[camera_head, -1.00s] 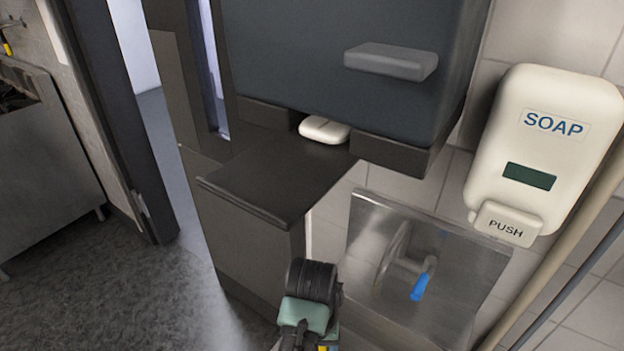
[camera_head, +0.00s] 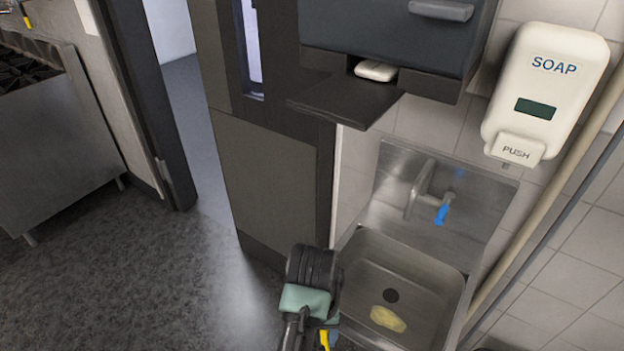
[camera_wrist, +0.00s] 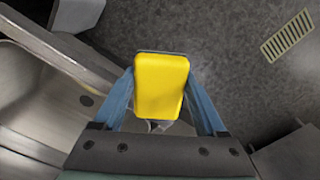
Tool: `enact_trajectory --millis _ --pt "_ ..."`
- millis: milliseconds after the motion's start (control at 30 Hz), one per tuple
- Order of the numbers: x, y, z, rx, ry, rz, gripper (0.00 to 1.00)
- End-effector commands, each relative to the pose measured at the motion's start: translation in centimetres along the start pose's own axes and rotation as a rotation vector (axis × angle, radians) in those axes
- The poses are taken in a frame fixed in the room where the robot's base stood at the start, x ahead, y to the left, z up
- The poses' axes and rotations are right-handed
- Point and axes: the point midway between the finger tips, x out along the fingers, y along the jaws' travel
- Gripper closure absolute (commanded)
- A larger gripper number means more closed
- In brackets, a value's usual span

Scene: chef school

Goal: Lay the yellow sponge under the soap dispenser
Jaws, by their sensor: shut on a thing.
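The yellow sponge (camera_wrist: 161,84) is between the two blue fingers of my gripper (camera_wrist: 160,95) in the wrist view, held above the floor beside the sink. In the head view a strip of the sponge (camera_head: 324,339) shows at the bottom edge by my gripper, mostly hidden by the arm. The white soap dispenser (camera_head: 556,90), marked SOAP and PUSH, is on the tiled wall at upper right. My gripper is lower than the dispenser and to its left.
A steel sink (camera_head: 430,278) with a blue-handled tap (camera_head: 442,213) lies below and left of the dispenser. A pale yellow patch (camera_head: 388,318) shows in its basin. A dark wall unit (camera_head: 390,38) holds a white object (camera_head: 376,71). Open floor (camera_head: 150,285) is at left.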

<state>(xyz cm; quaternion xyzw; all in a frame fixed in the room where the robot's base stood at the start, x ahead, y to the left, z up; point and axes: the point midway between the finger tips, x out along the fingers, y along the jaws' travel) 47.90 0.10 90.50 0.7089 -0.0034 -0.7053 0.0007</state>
Motion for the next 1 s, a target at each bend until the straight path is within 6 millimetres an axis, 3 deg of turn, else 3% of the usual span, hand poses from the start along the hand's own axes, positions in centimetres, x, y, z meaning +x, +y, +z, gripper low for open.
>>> enact_trajectory --millis 533,1000 --pt "2.2 0.0 6.1 -0.003 -0.001 0.001 0.8" --pt "2.2 0.1 6.5 0.0 0.0 -0.001 0.8"
